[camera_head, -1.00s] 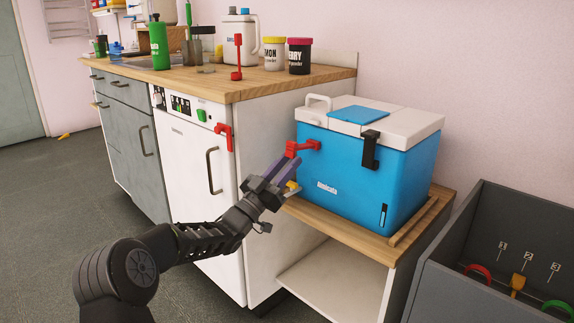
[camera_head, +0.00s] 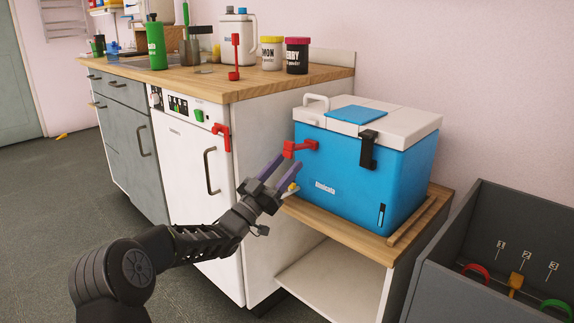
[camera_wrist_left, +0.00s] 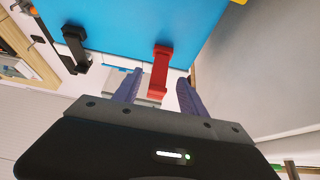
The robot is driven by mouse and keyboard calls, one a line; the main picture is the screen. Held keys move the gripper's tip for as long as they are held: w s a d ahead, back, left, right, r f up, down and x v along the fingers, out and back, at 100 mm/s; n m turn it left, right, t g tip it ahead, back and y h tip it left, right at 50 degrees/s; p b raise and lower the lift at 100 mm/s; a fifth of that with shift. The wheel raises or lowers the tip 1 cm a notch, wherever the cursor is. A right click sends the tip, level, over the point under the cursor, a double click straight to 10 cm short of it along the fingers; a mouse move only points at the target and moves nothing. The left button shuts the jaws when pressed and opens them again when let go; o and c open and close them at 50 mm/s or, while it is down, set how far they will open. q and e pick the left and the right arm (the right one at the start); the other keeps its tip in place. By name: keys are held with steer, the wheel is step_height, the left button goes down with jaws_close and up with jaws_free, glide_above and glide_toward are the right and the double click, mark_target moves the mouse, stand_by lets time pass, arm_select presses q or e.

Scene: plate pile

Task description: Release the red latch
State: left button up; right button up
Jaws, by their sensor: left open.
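The red latch (camera_head: 300,148) sits on the side of the blue cooler (camera_head: 345,175), below its white lid (camera_head: 405,122). My left gripper (camera_head: 287,164) is open just below the latch, its purple fingers pointing up towards it. In the left wrist view, the red latch (camera_wrist_left: 161,70) appears in the gap between the two fingertips (camera_wrist_left: 160,77), and I see no finger closed on it. The cooler's black latch (camera_head: 369,148) is on the front; it also shows in the left wrist view (camera_wrist_left: 75,47). My right gripper is not in view.
The cooler stands on a low wooden-topped shelf (camera_head: 330,228). To the left is a white appliance with another red latch (camera_head: 222,135). A red item (camera_head: 235,58) stands on the counter among jars. A grey bin (camera_head: 480,250) with coloured handles is at the right.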

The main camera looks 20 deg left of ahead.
arm_select(q)
steer(key=p+v, duration=0.1)
steer(key=v, duration=0.6)
steer(key=shift+p, duration=0.35)
